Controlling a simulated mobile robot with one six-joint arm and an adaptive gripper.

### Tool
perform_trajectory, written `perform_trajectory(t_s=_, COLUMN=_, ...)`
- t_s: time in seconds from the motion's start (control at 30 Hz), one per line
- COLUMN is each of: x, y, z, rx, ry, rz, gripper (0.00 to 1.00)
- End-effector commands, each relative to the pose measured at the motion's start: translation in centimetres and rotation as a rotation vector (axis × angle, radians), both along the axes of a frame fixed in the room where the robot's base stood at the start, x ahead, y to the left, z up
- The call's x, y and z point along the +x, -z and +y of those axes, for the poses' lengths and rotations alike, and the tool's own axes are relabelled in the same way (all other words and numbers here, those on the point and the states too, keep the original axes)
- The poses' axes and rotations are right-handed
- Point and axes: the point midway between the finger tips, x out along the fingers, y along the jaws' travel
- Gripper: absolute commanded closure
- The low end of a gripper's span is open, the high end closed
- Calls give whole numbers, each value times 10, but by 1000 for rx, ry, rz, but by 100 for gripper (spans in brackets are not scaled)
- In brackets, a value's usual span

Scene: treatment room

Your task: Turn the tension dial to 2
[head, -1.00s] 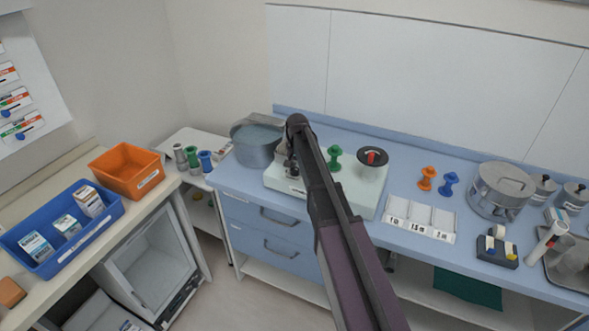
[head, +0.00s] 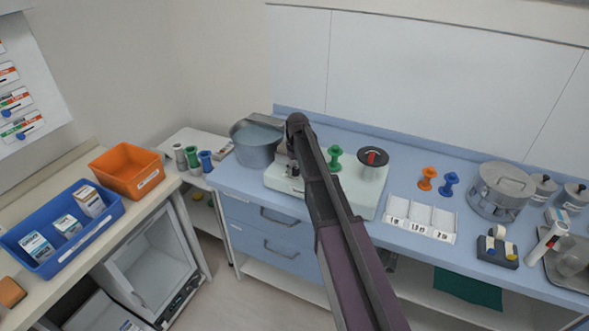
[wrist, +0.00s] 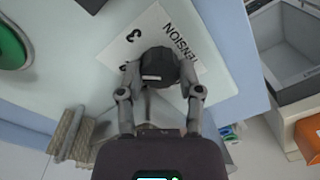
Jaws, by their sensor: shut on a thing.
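The tension dial (wrist: 158,66) is a dark round knob with a short white mark on it, seen in the wrist view. It sits on a white card printed "TENSION" (wrist: 181,41) with a "3" beside the knob; other markings are hidden. My gripper (wrist: 158,84) is shut on the knob, one finger on each side. In the head view my gripper (head: 293,166) is at the left part of the pale device board (head: 352,205), and my arm hides much of that area, including the dial.
A green spool (head: 335,158) and a black disc with a red top (head: 373,156) stand on the board right of my arm. A grey pot (head: 256,148) stands close on the left. A white tray (head: 420,219) is to the right. A ridged tan piece (wrist: 70,135) lies near my gripper.

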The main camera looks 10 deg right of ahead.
Motion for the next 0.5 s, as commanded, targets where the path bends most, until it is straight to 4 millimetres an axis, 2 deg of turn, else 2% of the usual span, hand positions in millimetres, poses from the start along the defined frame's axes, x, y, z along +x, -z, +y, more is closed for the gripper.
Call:
perform_trajectory(t_s=0.2, x=0, y=0, z=0, rx=0, ry=-150, rz=1, gripper=100)
perform_trajectory(t_s=0.5, x=0, y=0, z=-1, rx=-1, ry=-245, rz=0, gripper=100)
